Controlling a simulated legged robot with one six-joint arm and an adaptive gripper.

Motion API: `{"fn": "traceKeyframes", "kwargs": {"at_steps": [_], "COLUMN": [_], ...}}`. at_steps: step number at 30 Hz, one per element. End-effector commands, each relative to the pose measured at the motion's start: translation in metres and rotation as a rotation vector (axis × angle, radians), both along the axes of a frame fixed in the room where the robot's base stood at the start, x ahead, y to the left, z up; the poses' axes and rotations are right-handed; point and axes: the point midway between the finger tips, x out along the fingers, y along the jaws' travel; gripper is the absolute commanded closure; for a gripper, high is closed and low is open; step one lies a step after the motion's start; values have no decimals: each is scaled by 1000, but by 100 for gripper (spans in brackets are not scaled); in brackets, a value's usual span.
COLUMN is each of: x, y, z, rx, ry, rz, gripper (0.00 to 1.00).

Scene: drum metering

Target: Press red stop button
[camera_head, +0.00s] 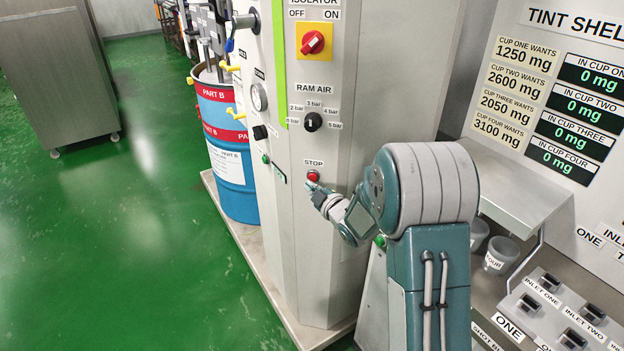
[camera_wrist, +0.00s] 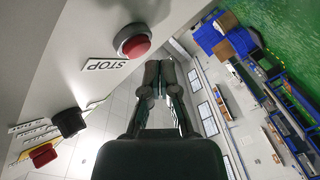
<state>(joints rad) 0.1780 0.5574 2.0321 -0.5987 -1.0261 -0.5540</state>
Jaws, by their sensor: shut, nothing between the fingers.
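The red stop button (camera_head: 313,176) sits in a round collar on the grey cabinet front, under a STOP label (camera_head: 314,162). In the wrist view the red stop button (camera_wrist: 135,46) shows large at the upper middle, with the STOP label (camera_wrist: 107,65) beside it. My gripper (camera_head: 312,187) is shut and empty, just below the button in the head view. In the wrist view my gripper (camera_wrist: 160,68) has its fingers together, to the right of the button. The fingertips look close to the panel; I cannot tell whether they touch the button.
Above are the ram air knob (camera_head: 313,122) and the red isolator switch (camera_head: 313,42). A green button (camera_head: 266,159) is on the cabinet's left face. A blue and red drum (camera_head: 226,150) stands left. The tint shelf (camera_head: 522,185) is right.

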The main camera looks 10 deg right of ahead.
Motion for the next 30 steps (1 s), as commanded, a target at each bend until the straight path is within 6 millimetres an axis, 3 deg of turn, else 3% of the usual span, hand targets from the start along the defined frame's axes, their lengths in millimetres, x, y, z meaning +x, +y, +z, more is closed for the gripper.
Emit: {"fn": "traceKeyframes", "kwargs": {"at_steps": [30], "x": [8], "y": [-5], "z": [2], "rx": [0], "ry": [0], "rz": [0], "gripper": [100]}}
